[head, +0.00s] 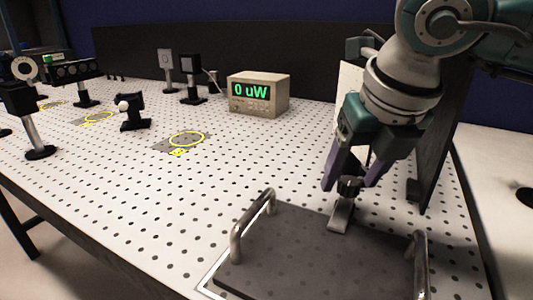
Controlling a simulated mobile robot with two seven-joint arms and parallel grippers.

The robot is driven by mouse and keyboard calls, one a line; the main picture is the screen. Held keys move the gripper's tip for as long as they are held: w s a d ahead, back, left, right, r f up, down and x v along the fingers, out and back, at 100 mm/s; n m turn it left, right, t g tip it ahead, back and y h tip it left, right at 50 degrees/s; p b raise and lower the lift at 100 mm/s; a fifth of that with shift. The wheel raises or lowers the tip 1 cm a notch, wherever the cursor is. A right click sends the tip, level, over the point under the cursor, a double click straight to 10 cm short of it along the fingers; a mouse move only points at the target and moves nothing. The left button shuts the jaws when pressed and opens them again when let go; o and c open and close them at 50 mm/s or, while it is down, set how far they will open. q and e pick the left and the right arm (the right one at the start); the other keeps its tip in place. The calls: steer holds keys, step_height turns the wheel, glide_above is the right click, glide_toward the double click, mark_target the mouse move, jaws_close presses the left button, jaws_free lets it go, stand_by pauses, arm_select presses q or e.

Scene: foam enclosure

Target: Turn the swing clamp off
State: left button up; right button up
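The swing clamp (341,217) stands at the back edge of a dark grey plate with two metal handles (320,262). It has a pale metal arm low down, reaching towards the plate, and a dark upper part. My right gripper (351,187) points down over the clamp from above. Its two purple fingers are spread, one on each side of the clamp's dark top. A gap seems to show between fingers and clamp, but contact is hard to judge. The gripper hides part of the clamp's top. My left gripper is not in view.
A meter reading "0 uW" (258,94) stands on the perforated white table (200,200). Black optical mounts (134,113) and yellow-ringed marks (185,140) lie to the left. A dark upright panel (440,150) stands close to the right of my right gripper. The table's middle is clear.

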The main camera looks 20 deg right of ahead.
jaws_close()
stand_by(0.3)
steer(key=shift+d+f+n+b, duration=0.1)
steer(key=shift+f+n+b, duration=0.05)
steer(key=shift+n+b, duration=0.6)
steer(key=n+y+b, duration=0.1)
steer(key=n+b, duration=0.1)
steer(key=n, duration=0.1)
steer(key=shift+d+y+b, duration=0.1)
steer(key=shift+y+b, duration=0.2)
steer(key=shift+y, duration=0.1)
steer(key=shift+n+y+b, duration=0.4)
steer(key=shift+n+b, duration=0.2)
steer(key=shift+n, duration=0.55)
steer(key=shift+r+n+y+b, duration=0.2)
steer(key=shift+n+y+b, duration=0.2)
steer(key=shift+n, duration=0.6)
